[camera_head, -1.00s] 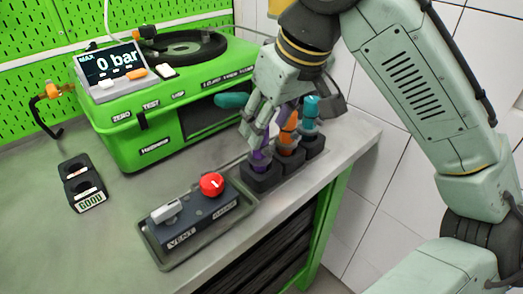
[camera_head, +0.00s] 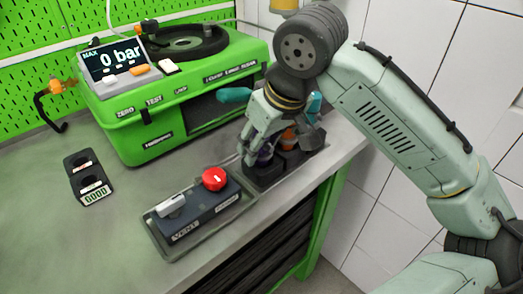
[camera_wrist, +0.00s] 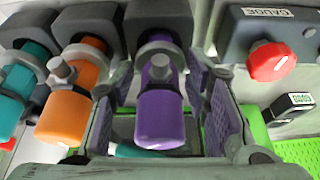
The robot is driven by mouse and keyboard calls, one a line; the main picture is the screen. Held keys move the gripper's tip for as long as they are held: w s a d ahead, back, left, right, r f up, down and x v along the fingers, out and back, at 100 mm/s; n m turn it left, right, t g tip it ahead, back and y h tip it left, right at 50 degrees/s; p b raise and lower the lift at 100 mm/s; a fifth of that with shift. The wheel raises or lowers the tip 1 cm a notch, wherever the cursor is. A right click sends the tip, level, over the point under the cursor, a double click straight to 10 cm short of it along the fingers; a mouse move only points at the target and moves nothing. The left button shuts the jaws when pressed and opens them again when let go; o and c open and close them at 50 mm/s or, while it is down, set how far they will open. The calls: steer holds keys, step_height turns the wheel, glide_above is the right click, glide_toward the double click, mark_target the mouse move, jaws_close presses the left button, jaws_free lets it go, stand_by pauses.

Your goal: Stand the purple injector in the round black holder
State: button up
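The purple injector (camera_head: 264,155) stands in the near end slot of a black rack (camera_head: 263,177) on the bench. In the wrist view the purple injector (camera_wrist: 160,112) lies between the two fingers of my gripper (camera_wrist: 160,120). A gap shows on each side of it, so my gripper is open around it. In the head view my gripper (camera_head: 257,148) comes down over the rack and partly hides the injector. A round black holder (camera_head: 183,43) sits on top of the green machine, apart from my gripper.
An orange injector (camera_wrist: 70,105) and a teal injector (camera_wrist: 20,95) stand beside the purple one. A control box with a red knob (camera_head: 214,179) is in front of the rack. A teal rounded piece (camera_head: 235,95) sticks out near the machine. A small black block (camera_head: 87,178) is at left.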

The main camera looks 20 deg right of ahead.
steer(key=c, duration=0.9)
jaws_close()
steer(key=shift+r, duration=0.15)
